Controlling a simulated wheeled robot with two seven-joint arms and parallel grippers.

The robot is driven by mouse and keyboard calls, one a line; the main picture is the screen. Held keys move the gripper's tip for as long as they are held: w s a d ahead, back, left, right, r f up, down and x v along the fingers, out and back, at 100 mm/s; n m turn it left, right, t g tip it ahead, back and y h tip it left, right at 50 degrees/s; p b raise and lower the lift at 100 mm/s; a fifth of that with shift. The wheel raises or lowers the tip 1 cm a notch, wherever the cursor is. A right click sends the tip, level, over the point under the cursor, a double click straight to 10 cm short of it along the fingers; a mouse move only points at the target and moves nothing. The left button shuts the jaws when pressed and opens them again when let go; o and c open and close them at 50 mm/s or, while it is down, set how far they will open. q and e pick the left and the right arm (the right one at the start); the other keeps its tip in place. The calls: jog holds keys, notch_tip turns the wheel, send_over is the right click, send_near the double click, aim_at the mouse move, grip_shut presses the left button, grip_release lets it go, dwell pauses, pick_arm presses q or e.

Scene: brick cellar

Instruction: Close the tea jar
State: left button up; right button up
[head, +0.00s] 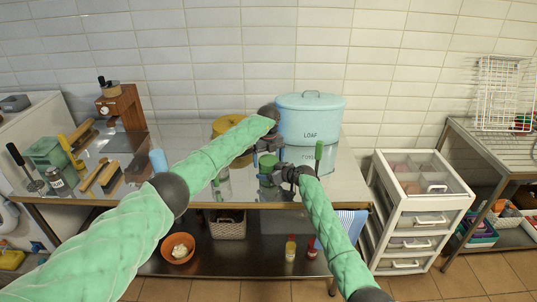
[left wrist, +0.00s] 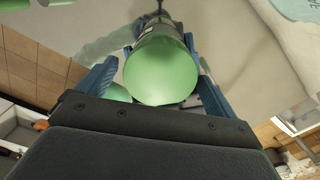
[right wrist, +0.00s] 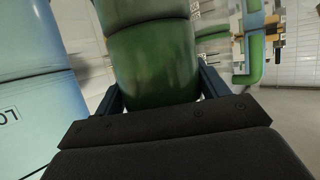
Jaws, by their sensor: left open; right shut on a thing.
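The green tea jar (head: 267,162) stands on the steel table between my two grippers. My right gripper (head: 284,172) is shut on it from the right; in the right wrist view the green body (right wrist: 152,65) sits between the fingers. My left gripper (head: 265,146) is open at the jar's top. In the left wrist view a smooth, round green lid face (left wrist: 161,72) lies between the spread blue fingers, with a greyish part behind it. I cannot tell whether the lid is seated on the jar or whether the left fingers touch it.
A large blue LOAF bin (head: 311,118) stands just behind on the reflective steel table (head: 335,190). A yellow pot (head: 226,124) is partly hidden behind my left arm. A coffee grinder (head: 122,105) and brushes are further left. A white drawer unit (head: 420,215) stands right.

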pick_arm(q)
jog(key=shift+c, duration=0.2)
jog(key=c, duration=1)
jog(key=shift+o, duration=0.2)
jog(key=shift+m, duration=1.7)
jog(key=o, duration=1)
jog(key=shift+c, duration=0.2)
jog(key=shift+o, duration=0.6)
jog(key=shift+d, duration=0.1)
jog(key=shift+r, duration=0.1)
